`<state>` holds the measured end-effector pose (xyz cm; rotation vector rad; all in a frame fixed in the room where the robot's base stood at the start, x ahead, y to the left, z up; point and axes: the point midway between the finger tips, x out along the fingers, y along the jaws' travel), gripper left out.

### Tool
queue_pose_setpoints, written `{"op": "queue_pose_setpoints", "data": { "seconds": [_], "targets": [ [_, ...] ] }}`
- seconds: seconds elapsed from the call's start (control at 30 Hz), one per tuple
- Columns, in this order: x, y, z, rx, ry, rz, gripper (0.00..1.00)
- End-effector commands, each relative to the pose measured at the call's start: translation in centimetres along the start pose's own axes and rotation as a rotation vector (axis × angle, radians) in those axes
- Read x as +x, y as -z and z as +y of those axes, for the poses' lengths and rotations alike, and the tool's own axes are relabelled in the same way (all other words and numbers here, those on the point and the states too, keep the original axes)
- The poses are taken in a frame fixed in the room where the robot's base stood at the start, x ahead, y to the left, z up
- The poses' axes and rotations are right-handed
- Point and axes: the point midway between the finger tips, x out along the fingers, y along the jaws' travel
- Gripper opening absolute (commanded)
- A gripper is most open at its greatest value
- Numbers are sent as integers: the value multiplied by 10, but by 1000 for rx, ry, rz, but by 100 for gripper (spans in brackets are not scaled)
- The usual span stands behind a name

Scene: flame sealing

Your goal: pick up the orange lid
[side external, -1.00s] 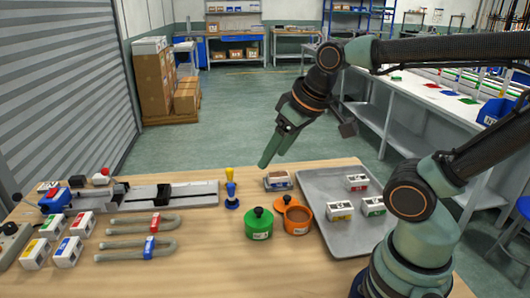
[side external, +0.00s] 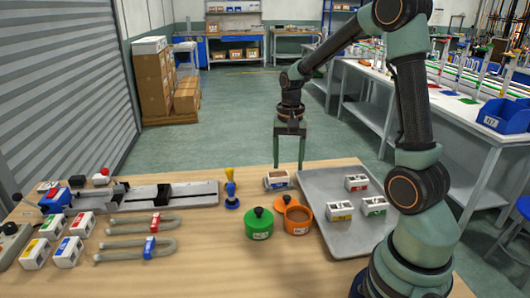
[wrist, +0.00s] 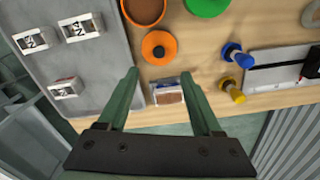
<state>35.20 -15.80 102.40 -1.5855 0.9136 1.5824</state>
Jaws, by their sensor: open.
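The orange lid (side external: 279,206) with a black knob lies on the wooden table, beside and behind the orange pot (side external: 299,224), which partly hides it in the side view. In the wrist view the whole lid (wrist: 150,47) shows, just ahead of the fingertips, with the pot (wrist: 143,9) beyond it. My gripper (side external: 289,163) points down, open and empty, above the table's far edge. In the wrist view its two fingers (wrist: 160,75) are spread apart, and the lid lies clear of them.
A small labelled box (side external: 277,181) sits at the table's far edge, below my gripper. A green lidded pot (side external: 259,226) stands left of the orange pot. A grey tray (side external: 325,188) with labelled blocks is at right. Blue and yellow stamps (side external: 231,192) stand at left.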

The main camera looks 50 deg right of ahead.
Motion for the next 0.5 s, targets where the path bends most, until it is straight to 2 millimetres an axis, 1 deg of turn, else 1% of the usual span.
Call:
{"op": "queue_pose_setpoints", "data": {
  "seconds": [0.07, 0.3, 0.4, 0.5],
  "targets": [
    [9, 0, 1, 5, -4, -5, 66],
    [49, -1, 1, 2, -4, -6, 66],
    [61, 0, 1, 2, -3, -5, 66],
    [67, 0, 1, 1, -2, -3, 66]
  ]
}}
